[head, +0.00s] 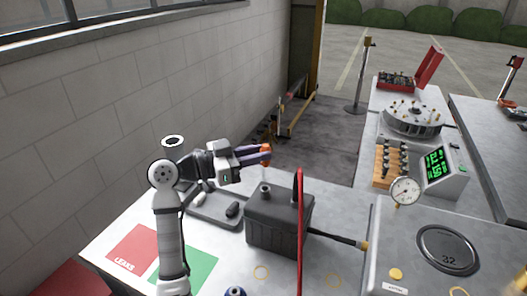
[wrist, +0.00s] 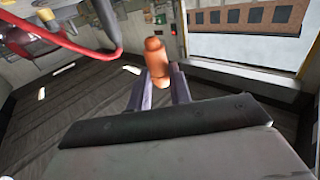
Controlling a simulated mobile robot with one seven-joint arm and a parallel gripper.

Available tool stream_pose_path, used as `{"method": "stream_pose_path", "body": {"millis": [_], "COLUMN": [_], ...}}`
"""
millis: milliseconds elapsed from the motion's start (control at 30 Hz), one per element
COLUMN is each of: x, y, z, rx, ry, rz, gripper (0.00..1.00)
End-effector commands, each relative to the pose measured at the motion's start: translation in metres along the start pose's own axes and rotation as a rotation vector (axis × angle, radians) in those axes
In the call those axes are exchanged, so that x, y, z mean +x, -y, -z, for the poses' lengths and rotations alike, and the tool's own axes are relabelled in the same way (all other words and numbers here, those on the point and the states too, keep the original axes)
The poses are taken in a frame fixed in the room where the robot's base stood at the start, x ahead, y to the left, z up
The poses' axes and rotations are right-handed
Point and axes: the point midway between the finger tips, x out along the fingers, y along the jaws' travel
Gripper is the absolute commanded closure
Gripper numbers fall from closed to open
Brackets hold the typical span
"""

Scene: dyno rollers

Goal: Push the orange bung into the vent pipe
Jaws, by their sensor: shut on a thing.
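The orange bung (head: 267,149) is between the purple fingertips of my gripper (head: 262,153), which is shut on it. In the wrist view the bung (wrist: 155,57) sticks out beyond the fingertips of my gripper (wrist: 160,88). A black box-shaped tank (head: 277,232) stands on the bench below and slightly right of my gripper. A short upright stub on its top (head: 265,188) looks like the vent pipe. The bung is held above this stub in the picture, apart from it; the exact alignment in depth cannot be told.
A thin red upright bar (head: 299,235) stands at the tank's front right. A hose (head: 335,238) runs right from the tank, near a dial gauge (head: 405,191). A grey tray (head: 207,213) lies left of the tank, with red (head: 131,245) and green (head: 200,265) mats nearer.

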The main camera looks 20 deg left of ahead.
Motion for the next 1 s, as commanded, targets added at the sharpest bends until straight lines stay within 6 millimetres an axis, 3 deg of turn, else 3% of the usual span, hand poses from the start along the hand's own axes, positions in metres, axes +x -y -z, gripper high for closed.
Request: {"method": "stream_pose_path", "body": {"millis": [600, 1000], "x": [0.000, 0.000], "y": [0.000, 0.000], "z": [-0.053, -0.062], "rx": [-0.001, 0.000], "ry": [0.001, 0.002], "rz": [0.000, -0.001], "gripper": [1.00, 1.00]}}
